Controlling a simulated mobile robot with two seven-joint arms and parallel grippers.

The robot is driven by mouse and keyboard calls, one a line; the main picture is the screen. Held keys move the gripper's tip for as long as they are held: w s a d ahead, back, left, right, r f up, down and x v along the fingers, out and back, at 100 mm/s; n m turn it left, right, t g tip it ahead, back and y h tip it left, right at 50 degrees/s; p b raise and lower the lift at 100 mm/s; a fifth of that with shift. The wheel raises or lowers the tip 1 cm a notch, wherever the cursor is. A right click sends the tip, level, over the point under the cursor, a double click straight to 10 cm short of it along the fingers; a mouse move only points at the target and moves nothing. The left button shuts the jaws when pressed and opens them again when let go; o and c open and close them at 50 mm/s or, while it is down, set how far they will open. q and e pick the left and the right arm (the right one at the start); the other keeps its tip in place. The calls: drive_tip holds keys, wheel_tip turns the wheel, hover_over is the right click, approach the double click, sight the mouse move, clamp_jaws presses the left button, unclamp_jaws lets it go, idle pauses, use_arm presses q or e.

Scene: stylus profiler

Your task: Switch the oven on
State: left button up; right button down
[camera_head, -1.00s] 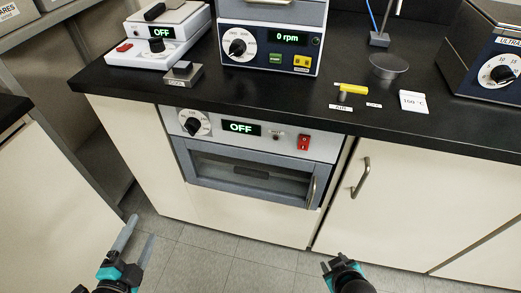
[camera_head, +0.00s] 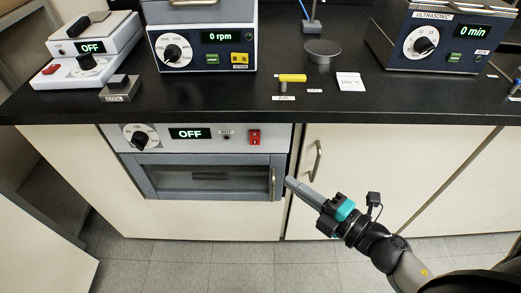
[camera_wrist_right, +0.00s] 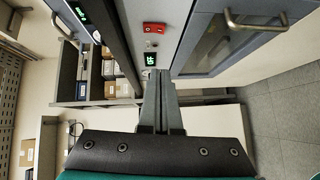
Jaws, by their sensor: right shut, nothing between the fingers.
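The oven (camera_head: 208,160) is built into the cabinet under the black bench. Its display (camera_head: 190,133) reads OFF. A red rocker switch (camera_head: 254,137) sits at the right of its panel, and a dial (camera_head: 139,137) at the left. The switch also shows in the right wrist view (camera_wrist_right: 154,28). My right gripper (camera_head: 290,182) is shut and empty, with its fingertips near the right edge of the oven door, below and right of the switch. In the right wrist view its fingers (camera_wrist_right: 160,75) point toward the oven panel. My left gripper is not in view.
The oven door has a vertical handle (camera_head: 273,183) close to my right fingertips. The neighbouring cabinet has a handle (camera_head: 317,160). The bench (camera_head: 350,107) overhangs the panel and carries instruments, a yellow-handled valve (camera_head: 291,78) and a card (camera_head: 349,82). Floor in front is open.

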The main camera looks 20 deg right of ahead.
drive_tip(key=shift+w+a, duration=0.1)
idle(0.3)
approach(251, 144)
drive_tip(key=w+a, duration=0.2)
drive_tip(key=a, duration=0.2)
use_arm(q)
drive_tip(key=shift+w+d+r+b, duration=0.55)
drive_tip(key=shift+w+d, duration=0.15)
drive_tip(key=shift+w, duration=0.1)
use_arm(e)
drive_tip(key=shift+w+d+f, duration=0.1)
drive_tip(key=shift+w+d, duration=0.2)
drive_tip(key=shift+w, duration=0.55)
drive_tip(key=shift+w+d+f, duration=0.1)
drive_tip(key=shift+w+d, duration=0.25)
drive_tip(key=shift+w, duration=0.45)
drive_tip(key=shift+w, duration=0.1)
